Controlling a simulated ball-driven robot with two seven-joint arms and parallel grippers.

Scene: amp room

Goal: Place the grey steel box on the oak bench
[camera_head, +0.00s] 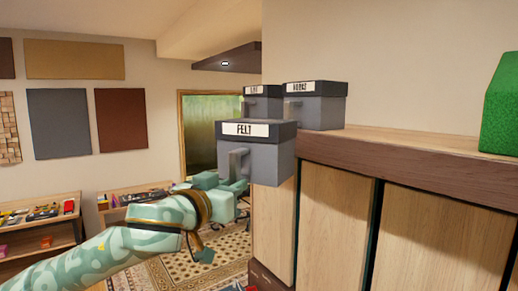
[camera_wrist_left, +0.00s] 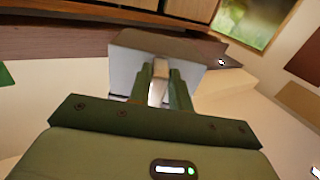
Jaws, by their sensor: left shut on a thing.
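A grey steel box (camera_head: 268,160) with a dark lid and a label reading "FELT" is in the middle of the head view, upright. My left gripper (camera_head: 237,177) is shut on the handle at its front. In the left wrist view the fingers (camera_wrist_left: 159,88) close around the handle, with the grey box (camera_wrist_left: 125,70) just beyond them. The box appears in front of the near left end of the wooden cabinet, its underside lower than the top. Low light-wood units (camera_head: 40,238) stand at the left; I cannot tell which piece is the oak bench. My right gripper is not seen.
The tall cabinet (camera_head: 420,175) has a dark wood edge. On its top are two similar grey boxes (camera_head: 317,112) (camera_head: 262,106) and a green block (camera_head: 500,110). Small goods lie on the low units. A patterned rug (camera_head: 180,272) covers the floor.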

